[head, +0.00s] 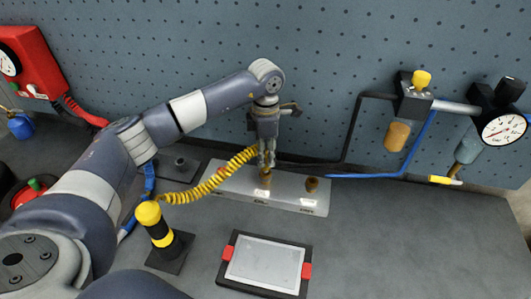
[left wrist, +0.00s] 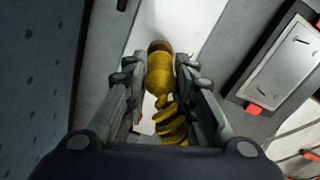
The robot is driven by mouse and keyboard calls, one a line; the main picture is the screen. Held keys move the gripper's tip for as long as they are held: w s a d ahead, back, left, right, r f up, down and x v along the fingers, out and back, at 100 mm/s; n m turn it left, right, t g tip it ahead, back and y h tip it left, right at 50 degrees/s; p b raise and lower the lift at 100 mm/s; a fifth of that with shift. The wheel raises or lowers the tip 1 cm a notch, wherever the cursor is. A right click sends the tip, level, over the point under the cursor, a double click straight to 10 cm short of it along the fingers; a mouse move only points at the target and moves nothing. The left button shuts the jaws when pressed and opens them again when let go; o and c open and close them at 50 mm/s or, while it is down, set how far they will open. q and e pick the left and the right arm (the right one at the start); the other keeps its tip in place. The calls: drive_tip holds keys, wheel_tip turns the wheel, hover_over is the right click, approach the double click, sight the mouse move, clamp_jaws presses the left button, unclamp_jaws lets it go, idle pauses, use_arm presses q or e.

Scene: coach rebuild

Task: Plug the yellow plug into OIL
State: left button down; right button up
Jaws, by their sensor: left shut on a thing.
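My left gripper (head: 267,162) is shut on the yellow plug (left wrist: 160,75), which points down at the middle of the metal panel (head: 230,188). A yellow coiled hose (head: 212,183) runs from the plug to the left. A brass fitting (head: 265,174) shows just below my fingertips, and a brass ring (left wrist: 160,46) shows at the plug's front end in the left wrist view. I cannot tell whether the plug is seated or just above. Another brass fitting (head: 311,184) stands free on the right. The panel's labels are too small to read surely. My right gripper is out of view.
A black post with yellow bands (head: 158,230) stands at the left front. A framed tablet (head: 265,264) with red clips lies in front of the panel. A pegboard wall (head: 300,60) rises behind, with a gauge (head: 503,129) and pipes at right. The right front bench is clear.

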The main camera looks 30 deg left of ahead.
use_arm(q)
drive_tip(key=shift+f+b, duration=0.85)
drive_tip(key=shift+f, duration=0.25)
drive_tip(key=shift+w, duration=0.1)
drive_tip(key=c, duration=1.2)
unclamp_jaws()
drive_tip(key=shift+r, duration=0.1)
drive_tip(key=shift+c, duration=0.2)
wheel_tip(320, 180, up, 12)
drive_tip(key=shift+f, duration=0.15)
